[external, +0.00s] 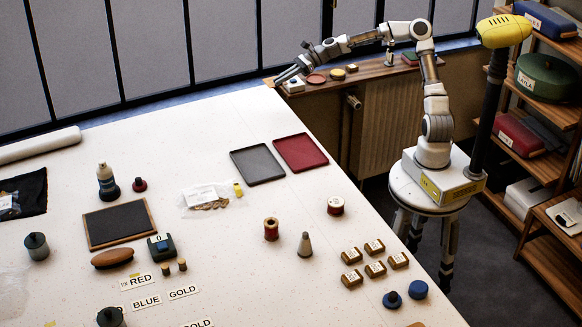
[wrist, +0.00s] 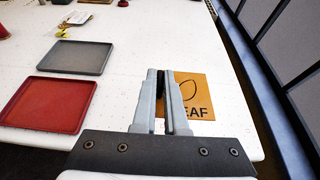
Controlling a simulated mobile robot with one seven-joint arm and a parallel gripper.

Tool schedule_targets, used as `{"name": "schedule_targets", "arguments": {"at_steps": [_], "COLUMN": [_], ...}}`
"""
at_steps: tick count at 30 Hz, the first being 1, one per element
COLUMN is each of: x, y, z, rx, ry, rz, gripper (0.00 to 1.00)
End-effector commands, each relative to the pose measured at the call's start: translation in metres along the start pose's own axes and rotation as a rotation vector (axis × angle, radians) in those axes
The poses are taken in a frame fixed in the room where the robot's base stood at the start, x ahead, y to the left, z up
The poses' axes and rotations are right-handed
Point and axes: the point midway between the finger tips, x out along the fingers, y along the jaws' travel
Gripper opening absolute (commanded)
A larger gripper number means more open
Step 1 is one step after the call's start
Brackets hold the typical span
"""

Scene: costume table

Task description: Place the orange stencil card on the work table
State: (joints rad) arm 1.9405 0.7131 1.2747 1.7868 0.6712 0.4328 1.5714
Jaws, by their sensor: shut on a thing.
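The orange stencil card (wrist: 196,94) shows in the wrist view. It has a black leaf outline and dark letters, partly hidden behind my fingers. My gripper (wrist: 164,74) is shut on it, and the card appears over the white work table (wrist: 112,90) near its far corner. I cannot tell whether the card touches the table. In the external view my gripper (external: 277,80) is at the table's far corner by the windows, and I cannot make out the card there.
A grey tray (external: 258,164) and a red tray (external: 301,153) lie on the table near that corner. A wooden shelf (external: 372,70) with small items runs under the windows. Spools and small labelled boxes (external: 375,269) stand nearer the front.

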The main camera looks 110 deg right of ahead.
Motion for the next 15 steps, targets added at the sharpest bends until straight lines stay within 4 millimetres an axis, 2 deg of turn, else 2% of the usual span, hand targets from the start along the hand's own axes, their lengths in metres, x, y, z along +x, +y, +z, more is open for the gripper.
{"name": "schedule_targets", "arguments": {"at_steps": [1, 8, 15], "x": [-0.014, -0.055, -0.043], "y": [-0.010, -0.038, -0.036], "z": [0.006, 0.015, -0.013], "rx": [0.001, 0.007, 0.009], "ry": [0.001, 0.001, -0.001], "rz": [-0.007, -0.019, -0.012], "gripper": [0.00, 0.00, 0.00]}}
